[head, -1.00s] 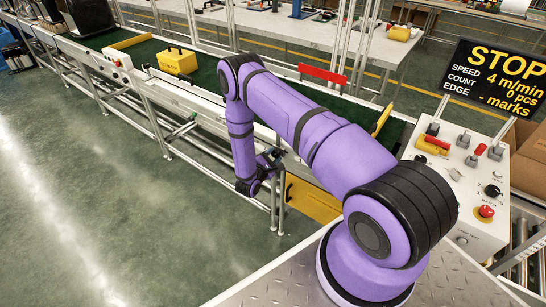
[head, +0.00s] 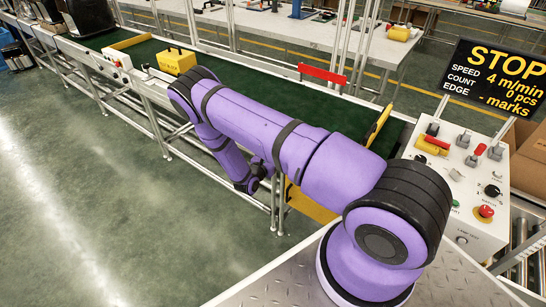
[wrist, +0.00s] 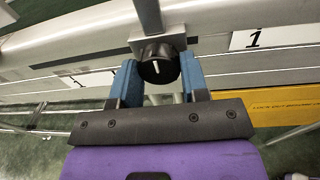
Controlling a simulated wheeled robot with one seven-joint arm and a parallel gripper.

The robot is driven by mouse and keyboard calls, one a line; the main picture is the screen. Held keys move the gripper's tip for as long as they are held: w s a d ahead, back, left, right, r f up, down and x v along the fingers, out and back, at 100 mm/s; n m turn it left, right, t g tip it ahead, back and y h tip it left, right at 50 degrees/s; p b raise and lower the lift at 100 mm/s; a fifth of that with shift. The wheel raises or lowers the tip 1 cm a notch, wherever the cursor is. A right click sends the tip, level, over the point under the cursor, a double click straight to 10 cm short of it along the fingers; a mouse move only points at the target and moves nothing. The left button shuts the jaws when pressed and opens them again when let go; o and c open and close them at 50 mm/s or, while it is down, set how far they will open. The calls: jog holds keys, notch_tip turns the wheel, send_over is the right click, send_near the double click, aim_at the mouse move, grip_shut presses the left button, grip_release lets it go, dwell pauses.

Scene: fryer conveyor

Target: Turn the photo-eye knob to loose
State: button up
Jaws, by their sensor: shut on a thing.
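The photo-eye knob (wrist: 158,66) is round and black with a short white pointer line on its face. It sits on a grey bracket with a post (wrist: 150,18) at the conveyor's side rail. In the wrist view my gripper (wrist: 159,78) has its two blue fingers on either side of the knob, shut on it. No loose or tight marking is readable beside the knob. In the head view my purple arm hides the knob, and the gripper is mostly hidden too.
The conveyor's green belt (head: 270,92) carries a yellow box (head: 177,61). A control panel (head: 462,205) stands at right under a sign reading STOP (head: 497,80). Open floor (head: 90,200) lies at left.

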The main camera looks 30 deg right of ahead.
jog(key=shift+a+n+g, duration=0.1)
jog(key=shift+n+g, duration=0.4)
jog(key=shift+n, duration=2.9)
jog(key=o, duration=0.9)
jog(key=v, duration=1)
jog(key=shift+s+a, duration=0.15)
jog(key=shift+a, duration=0.2)
